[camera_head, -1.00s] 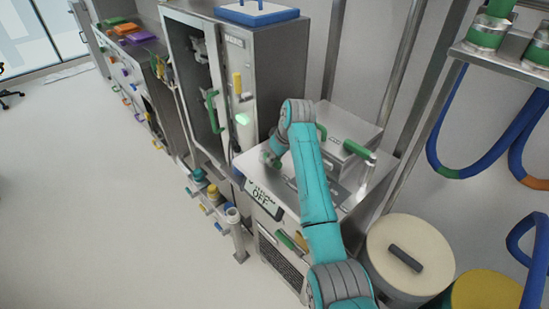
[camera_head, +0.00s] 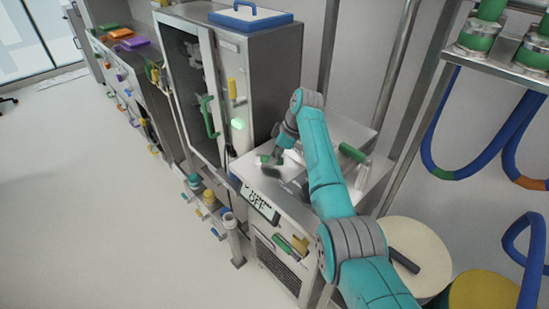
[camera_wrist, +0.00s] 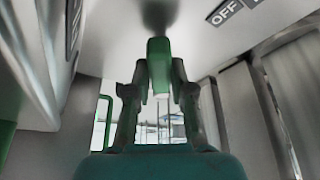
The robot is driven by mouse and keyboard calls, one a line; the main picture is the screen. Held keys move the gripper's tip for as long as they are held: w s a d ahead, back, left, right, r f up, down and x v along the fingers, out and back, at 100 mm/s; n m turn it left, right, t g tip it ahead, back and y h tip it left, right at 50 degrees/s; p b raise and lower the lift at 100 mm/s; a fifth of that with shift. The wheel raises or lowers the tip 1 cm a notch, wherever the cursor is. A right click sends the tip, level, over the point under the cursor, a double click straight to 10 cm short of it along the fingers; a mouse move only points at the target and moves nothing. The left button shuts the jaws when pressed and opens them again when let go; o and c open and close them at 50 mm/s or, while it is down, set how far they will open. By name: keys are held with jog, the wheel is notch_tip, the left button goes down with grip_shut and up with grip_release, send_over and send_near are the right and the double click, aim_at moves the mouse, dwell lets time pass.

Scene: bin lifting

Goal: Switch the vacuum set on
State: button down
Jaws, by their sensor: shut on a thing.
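The vacuum set looks to be the steel unit (camera_head: 285,262) with a vented front, below my arm. A sign (camera_head: 260,203) on its upper front edge reads OFF; the line above is too small to read. My gripper (camera_head: 270,163) is low over the unit's top, just behind the sign. In the wrist view my gripper (camera_wrist: 158,88) is shut on a green handle (camera_wrist: 158,52), which sits between its two fingers. The handle's dark far end meets a pale surface. An OFF label (camera_wrist: 225,12) shows at the upper right there.
A tall steel cabinet (camera_head: 265,75) with a glass door stands to the left, with a blue-handled lid on top. Pale and yellow drums stand at right. The floor (camera_head: 80,200) at left is clear.

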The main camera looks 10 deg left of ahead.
jog(key=shift+w+n, duration=0.2)
jog(key=shift+n, duration=0.1)
dwell(0.4)
jog(key=c, duration=1)
grip_release()
jog(key=v, duration=1.2)
jog(key=shift+w, duration=0.1)
